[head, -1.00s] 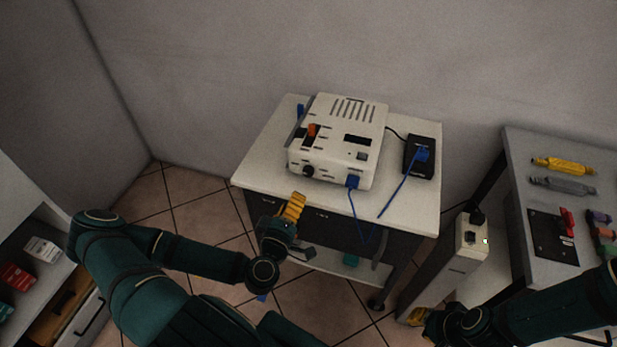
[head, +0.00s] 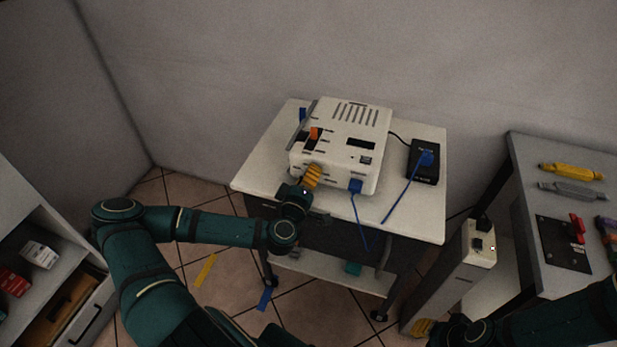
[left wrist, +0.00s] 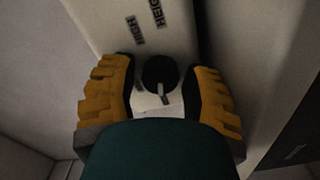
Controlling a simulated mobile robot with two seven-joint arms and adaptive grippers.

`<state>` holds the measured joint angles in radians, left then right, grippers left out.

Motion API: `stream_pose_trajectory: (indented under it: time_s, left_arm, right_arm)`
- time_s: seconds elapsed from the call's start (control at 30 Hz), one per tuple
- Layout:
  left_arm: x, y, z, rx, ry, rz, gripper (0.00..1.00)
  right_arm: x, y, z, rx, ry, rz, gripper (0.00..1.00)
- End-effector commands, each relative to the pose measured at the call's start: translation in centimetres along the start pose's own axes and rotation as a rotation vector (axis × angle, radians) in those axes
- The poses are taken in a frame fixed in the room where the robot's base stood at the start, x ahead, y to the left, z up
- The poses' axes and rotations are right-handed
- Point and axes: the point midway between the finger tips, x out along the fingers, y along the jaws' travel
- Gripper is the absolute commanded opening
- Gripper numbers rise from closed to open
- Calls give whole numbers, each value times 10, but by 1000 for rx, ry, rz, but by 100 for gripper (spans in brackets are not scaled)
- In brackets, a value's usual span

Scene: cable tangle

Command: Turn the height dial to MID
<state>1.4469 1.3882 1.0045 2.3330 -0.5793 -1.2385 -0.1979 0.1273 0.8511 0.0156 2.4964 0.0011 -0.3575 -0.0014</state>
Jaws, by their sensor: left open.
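The white machine (head: 372,130) stands on a white-topped cart. In the left wrist view, the black round height dial (left wrist: 157,72) sits on its pale face, with a light pointer aimed towards the bottom of the picture. The labels HIGH (left wrist: 135,30) and HEIGHT (left wrist: 157,12) show above it; no MID label can be read. My left gripper (head: 313,176) is open at the machine's front left, its yellow fingers on either side of the dial (left wrist: 158,88); contact cannot be told. In the head view it hides the dial. My right gripper (head: 424,328) is low at the bottom, partly hidden.
A blue plug (head: 355,186) with a blue cable sits at the machine's front right. A black box (head: 425,165) stands on the cart (head: 410,222). A white pedestal (head: 480,252) and a grey bench (head: 535,205) with tools are at the right.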

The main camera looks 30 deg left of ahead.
Motion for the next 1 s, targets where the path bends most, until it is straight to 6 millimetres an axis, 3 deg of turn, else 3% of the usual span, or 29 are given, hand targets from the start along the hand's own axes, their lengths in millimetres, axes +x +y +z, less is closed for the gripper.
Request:
stream_pose_trajectory:
  time_s: [0.07, 0.2, 0.63, 1.0]
  left_arm:
    - [0, 0, 0, 0, 0, 0, 47]
    - [0, 0, 0, 0, 0, 0, 0]
    - [0, 2, -1, 62, 1, 2, 0]
    - [0, 3, -2, 343, 0, 2, 0]
  right_arm:
    - [0, 0, 0, 0, 0, 0, 23]
    - [0, 0, 0, 0, 0, 0, 23]
    - [-6, -2, 0, 1, -3, 0, 23]
    - [-25, -9, 2, 2, -12, -1, 23]
